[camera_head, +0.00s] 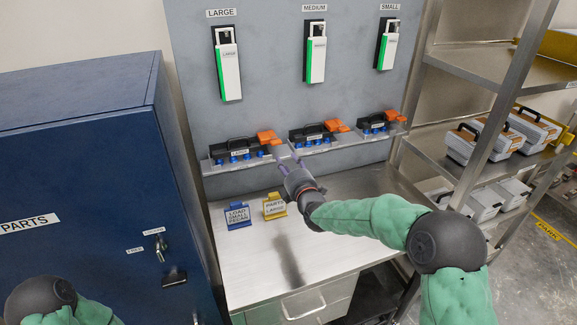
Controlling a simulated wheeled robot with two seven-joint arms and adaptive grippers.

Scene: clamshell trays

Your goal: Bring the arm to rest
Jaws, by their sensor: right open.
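My right arm, in a green padded sleeve, reaches in from the lower right over the steel bench (275,262). My right gripper (283,163) is open, with nothing seen between its fingers. It points up and left, in front of the shelf edge near the large clamshell tray (238,150); whether it touches the shelf I cannot tell. Only part of my left arm shows at the lower left, and its gripper is out of view.
Medium (312,135) and small (375,124) units stand along the back shelf. A blue cabinet (80,180) is at left. A steel rack (490,75) with grey cases (480,142) is at right.

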